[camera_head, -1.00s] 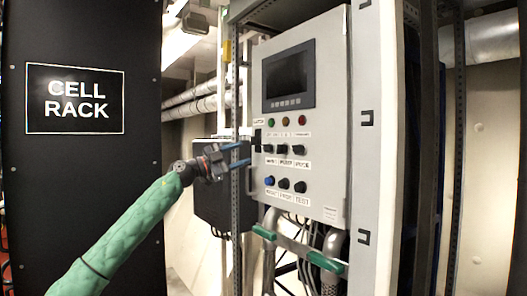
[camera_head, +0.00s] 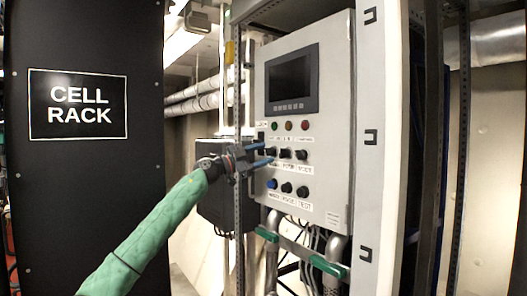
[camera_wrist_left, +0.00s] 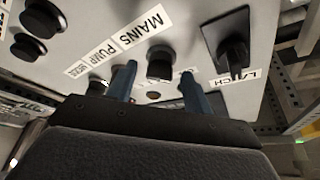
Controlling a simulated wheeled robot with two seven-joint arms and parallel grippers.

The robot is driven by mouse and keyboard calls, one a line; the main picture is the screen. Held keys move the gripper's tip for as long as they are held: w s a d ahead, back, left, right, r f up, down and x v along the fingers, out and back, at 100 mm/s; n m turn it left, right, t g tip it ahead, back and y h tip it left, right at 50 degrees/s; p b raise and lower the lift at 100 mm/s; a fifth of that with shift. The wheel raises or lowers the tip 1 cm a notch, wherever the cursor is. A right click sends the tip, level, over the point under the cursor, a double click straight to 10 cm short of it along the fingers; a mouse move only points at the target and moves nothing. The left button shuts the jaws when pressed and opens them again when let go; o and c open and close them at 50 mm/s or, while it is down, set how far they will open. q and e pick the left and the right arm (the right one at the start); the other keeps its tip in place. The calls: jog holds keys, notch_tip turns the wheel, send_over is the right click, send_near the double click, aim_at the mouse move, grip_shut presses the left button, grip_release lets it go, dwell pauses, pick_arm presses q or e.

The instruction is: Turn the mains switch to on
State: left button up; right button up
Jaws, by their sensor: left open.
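The mains switch is a black knob (camera_head: 270,151) at the left of the middle knob row on the grey control panel (camera_head: 335,120). In the left wrist view the same knob (camera_wrist_left: 160,64) sits beside the MAINS label (camera_wrist_left: 142,29). My left gripper (camera_head: 263,155) is open at the panel's left side, its two blue fingers pointing at the panel. In the left wrist view the knob shows between the fingertips of my left gripper (camera_wrist_left: 159,78). I cannot tell whether the fingers touch the knob. My right gripper is out of view.
A black latch handle (camera_wrist_left: 233,54) is right of the fingers in the wrist view. The pump knob (camera_head: 285,154) is close on the other side. Below are a blue button (camera_head: 272,184) and black knobs. A dark screen (camera_head: 291,79) is above. The cell rack (camera_head: 80,200) stands left.

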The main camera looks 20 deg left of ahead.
pick_arm(q)
jog(key=shift+w+d+r, duration=0.1)
jog(key=shift+w+d, duration=0.15)
jog(key=shift+d, duration=0.1)
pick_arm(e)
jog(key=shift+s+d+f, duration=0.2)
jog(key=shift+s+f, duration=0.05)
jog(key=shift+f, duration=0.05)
pick_arm(q)
jog(key=c, duration=1)
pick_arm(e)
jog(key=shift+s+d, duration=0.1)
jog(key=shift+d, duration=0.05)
